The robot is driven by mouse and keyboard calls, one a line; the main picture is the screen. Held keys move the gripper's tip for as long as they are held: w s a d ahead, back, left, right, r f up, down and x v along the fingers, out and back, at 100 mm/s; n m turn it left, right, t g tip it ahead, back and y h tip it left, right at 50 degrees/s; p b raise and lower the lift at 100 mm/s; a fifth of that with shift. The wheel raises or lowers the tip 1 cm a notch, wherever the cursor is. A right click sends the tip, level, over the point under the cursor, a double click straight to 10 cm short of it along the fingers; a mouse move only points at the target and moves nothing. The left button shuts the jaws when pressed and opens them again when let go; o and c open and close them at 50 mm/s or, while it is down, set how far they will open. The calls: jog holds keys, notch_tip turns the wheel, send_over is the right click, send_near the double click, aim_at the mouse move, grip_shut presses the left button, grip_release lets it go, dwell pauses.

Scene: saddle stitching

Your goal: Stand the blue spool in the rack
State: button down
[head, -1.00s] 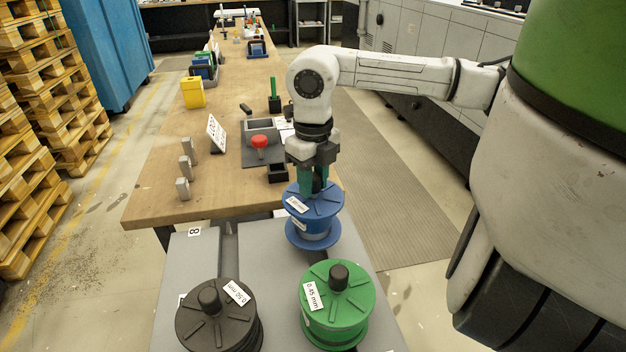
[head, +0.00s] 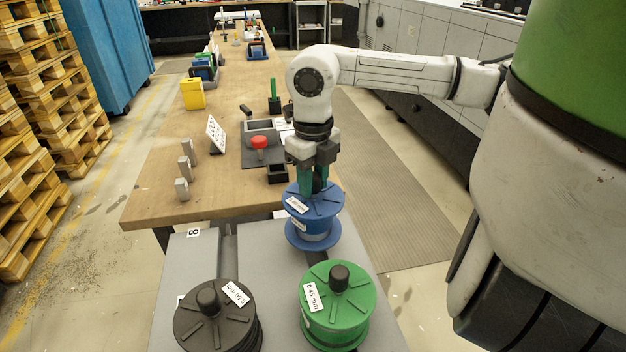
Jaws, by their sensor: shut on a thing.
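The blue spool (head: 315,212) with white labels is upright at the far right part of the grey surface. My gripper (head: 313,184), with green fingers, comes down from above and is shut on the top of the blue spool, at its knob. The fingers hide most of the knob. I cannot tell whether the spool's lower flange touches the grey surface or hangs just above it. The grey surface (head: 262,262), marked 8, carries the other spools and seems to be the rack.
A green spool (head: 352,305) stands in front of the blue one, and a black spool (head: 200,328) stands at front left. Behind is a wooden bench (head: 150,190) with metal blocks, a red knob and a grey tray. The grey surface's middle is bare.

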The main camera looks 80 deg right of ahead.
jog(key=shift+f+b, duration=2.2)
jog(key=shift+b, duration=0.1)
jog(key=c, duration=0.7)
grip_release()
jog(key=shift+f, duration=0.1)
notch_tip(320, 180, up, 11)
dwell(0.7)
